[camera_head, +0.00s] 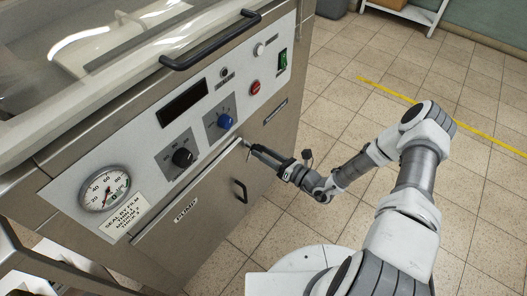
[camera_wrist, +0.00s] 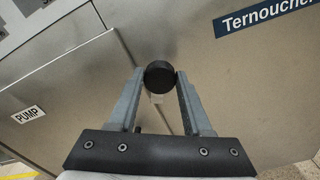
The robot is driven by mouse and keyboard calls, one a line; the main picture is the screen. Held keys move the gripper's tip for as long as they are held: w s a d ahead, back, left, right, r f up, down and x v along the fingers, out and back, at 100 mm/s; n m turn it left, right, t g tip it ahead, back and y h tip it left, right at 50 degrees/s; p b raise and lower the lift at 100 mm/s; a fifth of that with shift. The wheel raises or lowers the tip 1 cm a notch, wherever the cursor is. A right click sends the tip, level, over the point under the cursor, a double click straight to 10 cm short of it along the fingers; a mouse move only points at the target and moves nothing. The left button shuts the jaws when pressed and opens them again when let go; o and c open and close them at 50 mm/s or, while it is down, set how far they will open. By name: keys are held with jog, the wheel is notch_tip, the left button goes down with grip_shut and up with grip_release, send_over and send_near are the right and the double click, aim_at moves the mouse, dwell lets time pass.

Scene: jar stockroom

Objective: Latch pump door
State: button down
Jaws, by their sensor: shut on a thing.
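The pump door (camera_head: 208,216) is a steel panel low on the machine's front, with a PUMP label and a black pull handle (camera_head: 240,190). It also shows at the left in the wrist view (camera_wrist: 75,95). A round black latch knob (camera_wrist: 159,72) sits beside the door's upper corner. My gripper (camera_wrist: 160,80) is shut on this knob, with one finger on each side. In the head view my gripper (camera_head: 250,146) reaches the door's upper right corner and hides the knob. The door lies near the frame; I cannot tell whether it is fully flush.
Above the door is a control panel with a blue dial (camera_head: 224,121), a black dial (camera_head: 182,157), a gauge (camera_head: 104,188) and a red button (camera_head: 255,87). A black bar handle (camera_head: 210,42) sticks out above. The tiled floor (camera_head: 340,100) to the right is clear.

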jog(key=m+p, duration=0.1)
jog(key=m, duration=0.5)
jog(key=shift+m, duration=0.3)
jog(key=m, duration=0.6)
jog(key=shift+f, duration=0.15)
jog(key=shift+c, duration=1.7)
grip_release()
jog(key=p+v, duration=0.2)
jog(key=v, duration=1.5)
jog(key=shift+d, duration=0.2)
jog(key=shift+s, duration=0.15)
